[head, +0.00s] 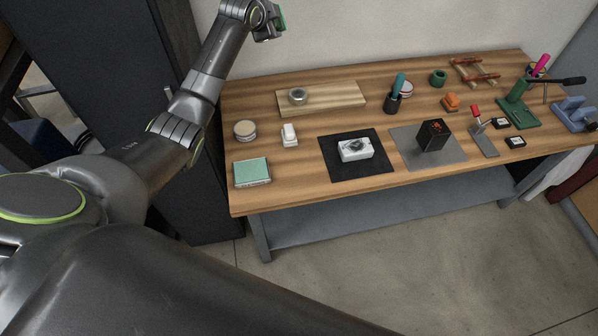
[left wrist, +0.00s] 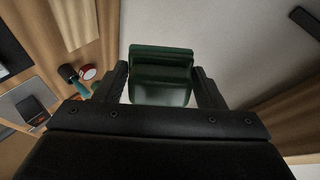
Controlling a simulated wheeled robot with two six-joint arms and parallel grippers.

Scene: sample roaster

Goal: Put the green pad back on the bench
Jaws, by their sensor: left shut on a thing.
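The green pad (left wrist: 161,62) is between the two fingers of my left gripper (left wrist: 162,88) in the left wrist view. It looks like a dark green block with a paler grey-green lower face. In the head view a green edge of the pad (head: 282,17) shows beside my left gripper (head: 270,28) at the top, raised high and seen against the wall behind the bench. My left gripper is shut on the pad. The wooden bench (head: 300,187) stands below and to the right of it. My right gripper is in neither view.
A mint-green flat box (head: 252,172) lies at the bench's front left corner. Near it are a round tin (head: 245,130), a white item (head: 289,135), a wooden board (head: 345,97) and a black mat (head: 378,171). Several tools crowd the right side. Bare wood shows between the left items.

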